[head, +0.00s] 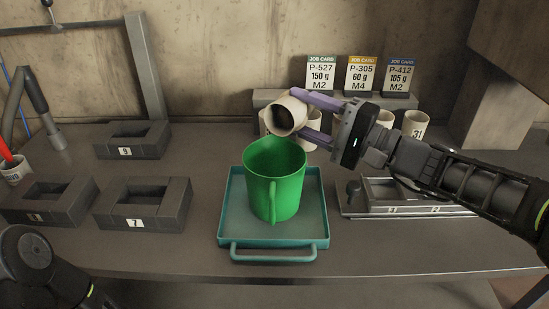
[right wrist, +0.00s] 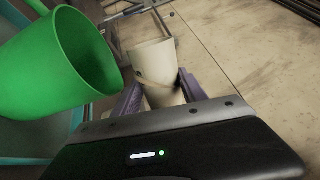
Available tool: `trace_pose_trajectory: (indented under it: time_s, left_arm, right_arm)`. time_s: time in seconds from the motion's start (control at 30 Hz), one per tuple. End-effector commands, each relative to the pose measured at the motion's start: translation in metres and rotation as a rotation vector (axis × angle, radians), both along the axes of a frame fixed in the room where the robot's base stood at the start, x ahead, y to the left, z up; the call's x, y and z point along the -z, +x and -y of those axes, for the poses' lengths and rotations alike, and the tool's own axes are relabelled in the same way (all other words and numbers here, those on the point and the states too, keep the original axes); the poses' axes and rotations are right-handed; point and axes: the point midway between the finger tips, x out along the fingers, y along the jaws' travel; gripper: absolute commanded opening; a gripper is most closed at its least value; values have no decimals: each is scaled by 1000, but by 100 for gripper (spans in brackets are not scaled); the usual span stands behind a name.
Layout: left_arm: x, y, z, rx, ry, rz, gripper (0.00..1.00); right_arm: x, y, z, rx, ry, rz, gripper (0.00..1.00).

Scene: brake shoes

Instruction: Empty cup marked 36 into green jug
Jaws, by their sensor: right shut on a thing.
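A white cup (head: 285,116) is held between the purple fingers of my right gripper (head: 312,119), above the back right rim of the green jug. The cup is tilted well over, its dark mouth facing left and toward the head camera. Its number is not visible. The green jug (head: 273,190) stands upright in a teal tray, its handle toward the front. In the right wrist view the cup (right wrist: 155,75) sits between the fingers and the jug (right wrist: 55,65) is to the left. No stream of contents shows. Of my left arm only a link shows at lower left.
The teal tray (head: 231,211) has a front handle. Several white cups stand behind, one marked 31 (head: 415,125), below job cards (head: 361,75). Dark block moulds (head: 143,204) lie left. A metal fixture (head: 412,197) lies right, under my right arm.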

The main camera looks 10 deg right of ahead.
Motion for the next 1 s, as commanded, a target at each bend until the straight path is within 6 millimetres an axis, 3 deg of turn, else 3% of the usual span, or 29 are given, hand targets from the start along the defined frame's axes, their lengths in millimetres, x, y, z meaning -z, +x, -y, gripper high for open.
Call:
trace_pose_trajectory:
  time_s: [1.0]
  left_arm:
    - [29,0,0,-1,0,0,47]
  right_arm:
    - [-7,-3,-3,0,-96,100,4]
